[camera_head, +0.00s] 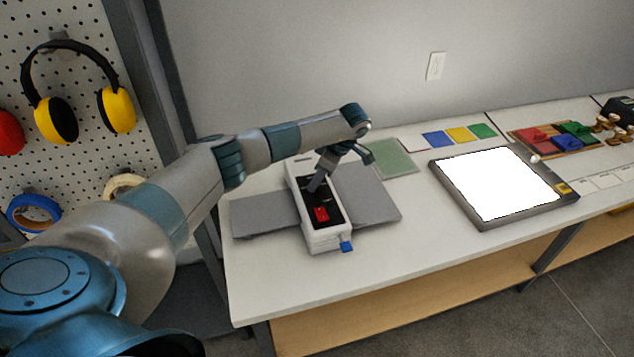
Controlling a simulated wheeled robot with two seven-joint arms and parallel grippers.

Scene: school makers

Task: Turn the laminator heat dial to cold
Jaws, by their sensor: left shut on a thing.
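The laminator (330,236) is a white, long box with a black top panel, standing on the white table with grey flaps to its left and right. A red switch (321,214) shows near the front of the panel, and a blue tab (346,246) sticks out at its front end. My left gripper (318,185) points down onto the black panel, behind the red switch, and is shut on a small part there. I take this part to be the heat dial, but the fingers mostly hide it and its setting cannot be read. My right gripper is not in view.
A light pad (497,184) with a dark frame lies to the right on the table (270,285). A green mat (393,158) lies behind the laminator. Coloured cards (458,135) and colourful blocks (566,136) sit farther back. Yellow earmuffs (117,110) hang on the pegboard at left.

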